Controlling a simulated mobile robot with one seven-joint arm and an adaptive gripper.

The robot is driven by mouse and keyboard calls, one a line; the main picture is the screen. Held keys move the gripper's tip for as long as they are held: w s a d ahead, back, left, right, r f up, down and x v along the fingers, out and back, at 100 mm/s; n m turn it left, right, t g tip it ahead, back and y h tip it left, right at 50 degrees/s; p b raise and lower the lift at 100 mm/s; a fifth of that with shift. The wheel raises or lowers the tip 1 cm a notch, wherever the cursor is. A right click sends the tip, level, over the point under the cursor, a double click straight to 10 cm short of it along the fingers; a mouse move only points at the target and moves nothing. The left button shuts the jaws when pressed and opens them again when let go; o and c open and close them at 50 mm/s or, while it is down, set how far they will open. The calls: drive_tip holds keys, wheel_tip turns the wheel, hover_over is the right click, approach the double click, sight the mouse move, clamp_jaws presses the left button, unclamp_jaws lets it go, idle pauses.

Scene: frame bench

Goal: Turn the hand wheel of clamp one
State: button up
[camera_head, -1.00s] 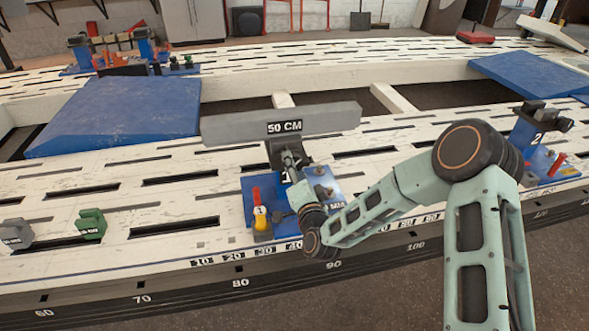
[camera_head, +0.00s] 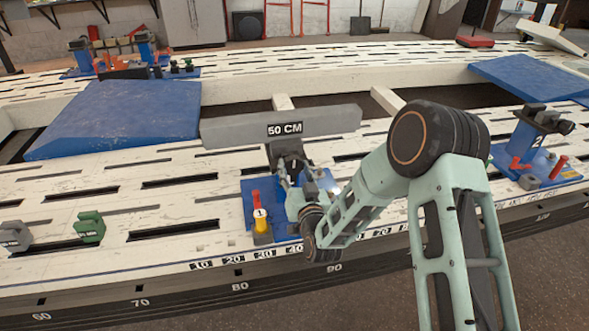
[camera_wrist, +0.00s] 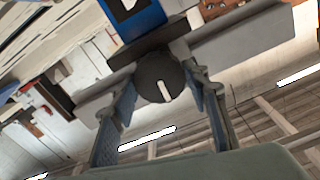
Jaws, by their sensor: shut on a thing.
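Clamp one stands on a blue base (camera_head: 255,192) at the front of the white bench, with its dark upper block (camera_head: 285,150) against a grey bar marked 50 CM (camera_head: 230,133). In the wrist view its hand wheel (camera_wrist: 152,72) is a dark round knob with a white mark pointing down. My gripper (camera_wrist: 163,80) has one finger on each side of the wheel and is shut on it. In the head view my gripper (camera_head: 296,180) is at the clamp, and the wheel is hard to make out behind it.
Clamp two (camera_head: 535,130) stands at the right. Green (camera_head: 89,227) and grey (camera_head: 15,236) blocks sit at the left. A blue wedge (camera_head: 120,115) lies behind.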

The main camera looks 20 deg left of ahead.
drive_tip(key=shift+n, duration=0.5)
drive_tip(key=o, duration=1.2)
drive_tip(key=shift+c, duration=0.2)
drive_tip(key=v, duration=1.2)
